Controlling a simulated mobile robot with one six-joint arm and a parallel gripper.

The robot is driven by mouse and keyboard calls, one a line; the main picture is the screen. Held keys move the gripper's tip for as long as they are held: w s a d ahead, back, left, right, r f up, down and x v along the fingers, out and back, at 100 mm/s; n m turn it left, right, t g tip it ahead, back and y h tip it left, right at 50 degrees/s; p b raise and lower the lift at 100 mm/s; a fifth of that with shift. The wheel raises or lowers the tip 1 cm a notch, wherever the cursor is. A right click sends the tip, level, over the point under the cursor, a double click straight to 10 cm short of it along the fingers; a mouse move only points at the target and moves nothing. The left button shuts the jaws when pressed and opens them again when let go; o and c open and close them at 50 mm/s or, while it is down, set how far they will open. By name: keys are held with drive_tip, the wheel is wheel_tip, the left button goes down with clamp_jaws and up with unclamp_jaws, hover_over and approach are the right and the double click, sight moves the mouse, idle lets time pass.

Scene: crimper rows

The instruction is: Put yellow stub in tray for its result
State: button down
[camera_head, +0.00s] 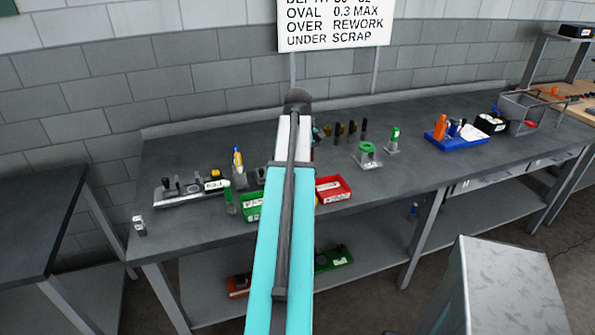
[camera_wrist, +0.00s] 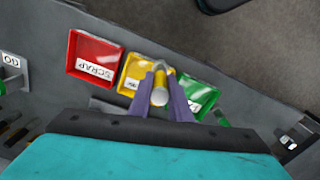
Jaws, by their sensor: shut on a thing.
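My gripper (camera_wrist: 161,92) is shut on the yellow stub (camera_wrist: 159,97), a short pale yellow piece with a greyish upper end. In the wrist view it shows over the edge between the yellow tray (camera_wrist: 130,84) and the green tray (camera_wrist: 207,105); its height above them is unclear. The red tray (camera_wrist: 95,55), labelled SCRAP, is to the left. In the head view my arm hides the gripper, the stub and the yellow tray; the green tray (camera_head: 250,213) and red tray (camera_head: 346,182) show either side. A wall sign (camera_head: 335,22) reads OVAL 0.3 MAX, OVER REWORK, UNDER SCRAP.
A grey fixture (camera_head: 178,195) with several small pieces is left of the trays. A green round piece (camera_head: 367,150) on a stand and a blue tray (camera_head: 460,138) with tools are to the right. Bare bench (camera_head: 300,230) is limited near the front edge.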

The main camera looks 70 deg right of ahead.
drive_tip(key=shift+w+d+f+p, duration=0.1)
drive_tip(key=shift+w+d+p, duration=0.35)
drive_tip(key=shift+d, duration=0.65)
drive_tip(key=shift+w+d+f+p, duration=0.1)
drive_tip(key=shift+w+d, duration=0.5)
drive_tip(key=shift+d, duration=0.45)
drive_tip(key=shift+d, duration=0.1)
drive_tip(key=shift+w+d+f+p, duration=0.15)
drive_tip(key=shift+f+p, duration=0.2)
drive_tip(key=shift+f, duration=0.25)
drive_tip(key=shift+w+d+f+p, duration=0.15)
drive_tip(key=shift+f+p, duration=0.2)
drive_tip(key=shift+f, duration=0.25)
drive_tip(key=shift+d+f+p, duration=0.15)
drive_tip(key=shift+f+p, duration=0.2)
drive_tip(key=shift+f, duration=0.25)
drive_tip(key=shift+f, duration=0.2)
drive_tip(key=c, duration=1.6)
unclamp_jaws()
drive_tip(key=shift+c, duration=0.2)
drive_tip(key=shift+r, duration=0.25)
